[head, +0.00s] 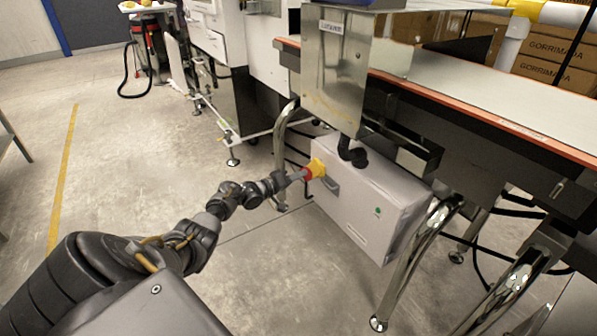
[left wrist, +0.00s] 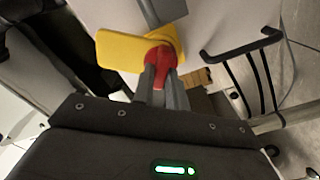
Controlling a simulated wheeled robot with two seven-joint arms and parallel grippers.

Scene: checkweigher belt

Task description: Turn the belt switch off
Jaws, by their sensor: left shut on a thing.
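The belt switch (head: 316,168) has a red knob on a yellow plate and sits on the front of a light grey control box (head: 365,205) under the machine. My left gripper (head: 303,174) reaches it from the left and its fingers are closed on the red knob. In the left wrist view, the red knob (left wrist: 160,62) shows between the grey fingers (left wrist: 163,85), with the yellow plate (left wrist: 125,50) behind it. The yellow plate looks tilted in that view. The fingers hide part of the knob. My right gripper is not in view.
A dark handle (head: 331,185) sits beside the switch, and a green button (head: 377,210) is lower on the box. Shiny metal legs (head: 415,262) stand to the right of the box. The conveyor belt (head: 480,95) runs above. Open floor (head: 270,270) lies to the left.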

